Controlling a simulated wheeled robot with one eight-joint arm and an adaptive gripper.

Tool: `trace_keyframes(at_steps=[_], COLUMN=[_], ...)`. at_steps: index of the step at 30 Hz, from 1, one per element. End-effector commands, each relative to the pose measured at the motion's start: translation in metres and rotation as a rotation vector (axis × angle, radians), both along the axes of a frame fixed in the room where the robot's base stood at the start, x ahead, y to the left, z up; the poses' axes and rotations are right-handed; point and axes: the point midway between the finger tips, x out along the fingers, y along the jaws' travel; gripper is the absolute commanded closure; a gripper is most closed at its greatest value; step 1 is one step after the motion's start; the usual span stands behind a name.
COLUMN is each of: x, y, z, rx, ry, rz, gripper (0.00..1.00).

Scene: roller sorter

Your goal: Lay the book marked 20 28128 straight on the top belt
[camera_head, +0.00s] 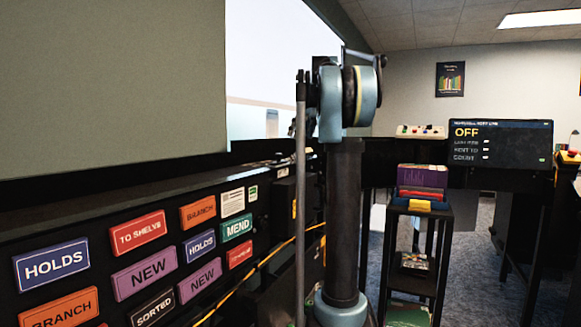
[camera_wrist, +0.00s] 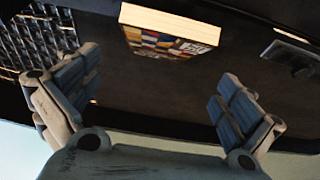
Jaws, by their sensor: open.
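In the wrist view a book (camera_wrist: 165,38) lies on a dark flat surface (camera_wrist: 160,85), which may be the belt. It has a multicoloured patterned cover and a pale edge, and sits slightly skewed in the picture. Its marking is too small to read, so I cannot tell if it is 20 28128. My gripper (camera_wrist: 156,78) is open and empty, its two fingers spread wide. The book shows beyond the fingertips, between them in the picture, apart from both. In the head view my gripper is not visible.
A metal roller grid (camera_wrist: 35,45) lies left in the wrist view. In the head view, several books (camera_head: 422,178) are stacked on a black stand (camera_head: 436,215). A screen (camera_head: 500,142) reads OFF. A labelled sorter panel (camera_head: 100,262) fills the left.

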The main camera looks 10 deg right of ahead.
Motion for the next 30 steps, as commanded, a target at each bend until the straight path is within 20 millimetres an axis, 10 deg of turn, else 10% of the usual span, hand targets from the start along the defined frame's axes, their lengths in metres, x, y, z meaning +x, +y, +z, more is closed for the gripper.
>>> trace_keyframes(at_steps=[30], x=[0.024], y=[0.034], z=[-0.097], rx=[0.000], ry=[-0.001], rz=[0.002], gripper=[0.00])
